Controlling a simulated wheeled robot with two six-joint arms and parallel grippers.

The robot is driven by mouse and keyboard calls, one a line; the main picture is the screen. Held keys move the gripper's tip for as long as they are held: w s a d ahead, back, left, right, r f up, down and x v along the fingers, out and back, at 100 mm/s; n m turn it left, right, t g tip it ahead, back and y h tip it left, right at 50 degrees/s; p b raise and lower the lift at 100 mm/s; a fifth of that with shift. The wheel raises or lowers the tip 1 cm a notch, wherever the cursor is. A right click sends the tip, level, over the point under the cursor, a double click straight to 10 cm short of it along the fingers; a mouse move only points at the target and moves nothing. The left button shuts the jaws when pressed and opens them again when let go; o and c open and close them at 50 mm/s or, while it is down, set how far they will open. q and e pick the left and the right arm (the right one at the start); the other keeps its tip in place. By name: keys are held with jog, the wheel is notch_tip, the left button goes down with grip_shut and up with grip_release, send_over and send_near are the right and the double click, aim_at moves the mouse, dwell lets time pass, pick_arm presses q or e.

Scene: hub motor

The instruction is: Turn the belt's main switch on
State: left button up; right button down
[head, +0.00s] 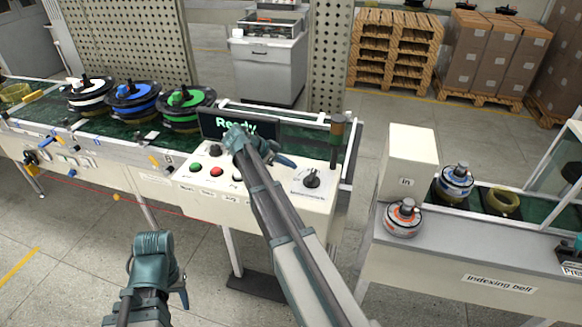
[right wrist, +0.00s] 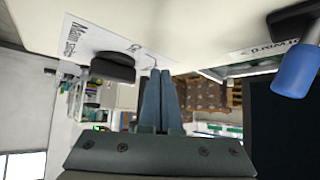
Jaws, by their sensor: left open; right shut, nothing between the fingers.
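The main switch is a black rotary knob (head: 312,180) on a white plate at the right end of the control panel (head: 262,196). In the right wrist view the knob (right wrist: 113,68) sits beside the printed words "Main switch". My right gripper (head: 287,162) is over the panel, just left of and behind the knob. Its fingers (right wrist: 160,90) are shut and empty, and appear apart from the knob. The knob's exact setting is hard to read. My left gripper (head: 181,288) is low in front of the line, away from the panel, open and empty.
A display (head: 210,125) reading "Ready" stands behind the panel, partly hidden by my right arm. Green (head: 195,167) and red (head: 216,171) buttons lie left of the knob. A post (head: 337,135) rises behind it. The indexing belt (head: 440,270) stands right, across a gap.

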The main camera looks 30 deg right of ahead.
jog(key=w+a+r+p, duration=0.4)
jog(key=w+r+p, duration=0.1)
jog(key=r+p, duration=0.1)
jog(key=shift+a+r, duration=0.25)
jog(key=shift+a, duration=0.15)
jog(key=s+a+f+n+y, duration=0.3)
jog(key=s+a+n+y, duration=0.1)
jog(key=s+a+n, duration=0.7)
jog(key=s+a+f+n+t+y, duration=0.1)
jog(key=s+a+f+n+y, duration=0.3)
jog(key=s+a+n, duration=0.8)
jog(key=s+a, duration=0.6)
jog(key=s, duration=0.1)
jog(key=shift+a, duration=0.2)
